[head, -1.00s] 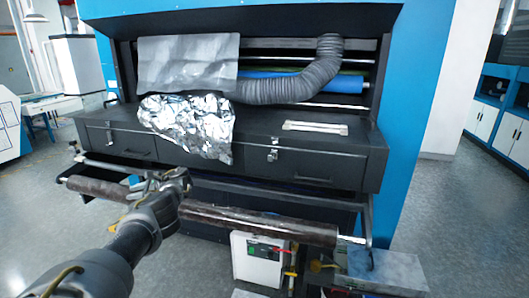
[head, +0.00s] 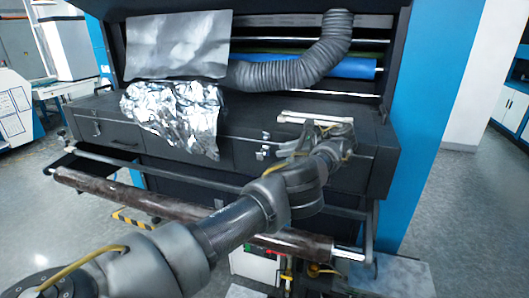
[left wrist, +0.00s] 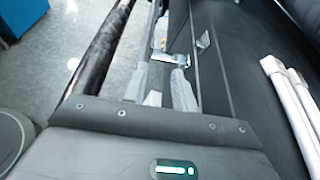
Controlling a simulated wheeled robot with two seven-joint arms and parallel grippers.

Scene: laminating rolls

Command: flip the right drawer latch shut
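The right drawer latch (head: 264,152) is a small bright metal piece on the dark drawer front, right of the crumpled foil. In the left wrist view the latch (left wrist: 172,58) shows as a shiny plate standing out from the front, with a second metal piece (left wrist: 203,40) beside it. Whether it is fastened is hard to tell, but the plate looks swung outward. My left gripper (head: 286,152) is just right of the latch, pointing left at it. In the left wrist view its fingers (left wrist: 160,78) are apart, with the latch just beyond their tips. My right gripper is out of view.
Crumpled foil (head: 185,115) hangs over the drawer front to the left. A white bar (head: 300,116) lies on the box top close above my gripper. A dark roll (head: 180,206) on a shaft runs along the front below. A grey hose (head: 290,74) is behind.

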